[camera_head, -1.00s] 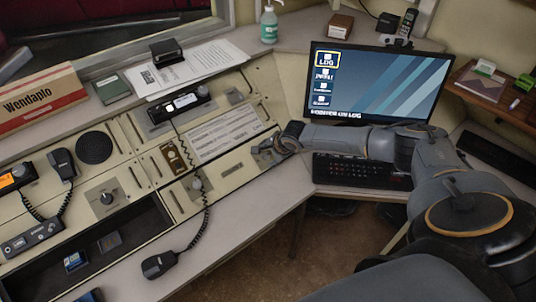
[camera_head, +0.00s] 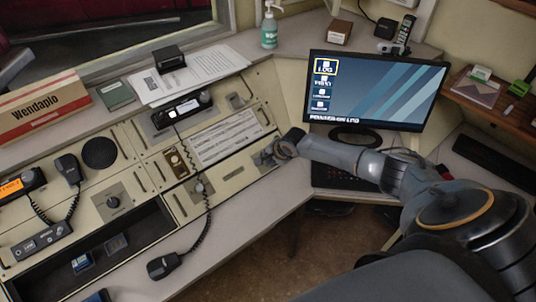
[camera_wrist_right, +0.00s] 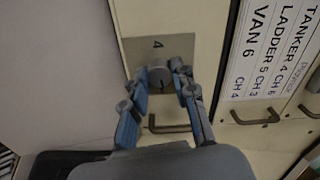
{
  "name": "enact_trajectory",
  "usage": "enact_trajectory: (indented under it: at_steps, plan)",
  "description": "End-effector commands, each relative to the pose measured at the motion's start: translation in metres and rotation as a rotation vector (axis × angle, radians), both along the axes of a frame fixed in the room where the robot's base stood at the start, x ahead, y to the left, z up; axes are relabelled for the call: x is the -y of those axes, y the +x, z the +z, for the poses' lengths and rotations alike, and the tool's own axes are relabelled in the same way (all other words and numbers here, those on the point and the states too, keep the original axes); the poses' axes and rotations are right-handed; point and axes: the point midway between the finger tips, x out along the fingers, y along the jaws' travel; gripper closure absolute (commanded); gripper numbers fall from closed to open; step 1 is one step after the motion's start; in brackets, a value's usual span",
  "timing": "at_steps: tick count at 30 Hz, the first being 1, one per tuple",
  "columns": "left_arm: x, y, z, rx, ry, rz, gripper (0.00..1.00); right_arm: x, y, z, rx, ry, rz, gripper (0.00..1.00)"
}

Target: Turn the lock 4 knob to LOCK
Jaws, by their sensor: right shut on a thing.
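The lock 4 knob (camera_wrist_right: 160,75) is a small round grey knob on a metal plate (camera_wrist_right: 150,48) marked 4. In the right wrist view the two blue-grey fingers of my right gripper (camera_wrist_right: 165,82) are closed around it, one on each side. A dark mark shows on the knob, but I cannot read its setting or a LOCK label. In the head view my right gripper (camera_head: 268,156) is at the right end of the sloped console, where wrist and fingers hide the knob. My left gripper is not in view.
A bracket handle (camera_wrist_right: 170,128) sits below the plate, close to the fingers. A channel label card (camera_head: 226,138) lies left of the gripper in the head view. The monitor (camera_head: 385,95) and keyboard (camera_head: 340,177) are near my right arm.

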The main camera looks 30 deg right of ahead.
Motion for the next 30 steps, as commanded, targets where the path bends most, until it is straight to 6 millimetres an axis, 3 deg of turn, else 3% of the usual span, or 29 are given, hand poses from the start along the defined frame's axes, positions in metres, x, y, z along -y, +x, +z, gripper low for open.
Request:
enact_trajectory:
  at_steps: [7, 30]
  plan:
    - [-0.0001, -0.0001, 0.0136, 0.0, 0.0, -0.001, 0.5, -0.0007, -0.0014, -0.0006, 0.005, -0.108, 0.168, 1.0]
    - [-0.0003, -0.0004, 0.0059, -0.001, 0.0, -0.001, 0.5, 0.0001, -0.0009, -0.0024, 0.036, -0.507, 0.786, 1.0]
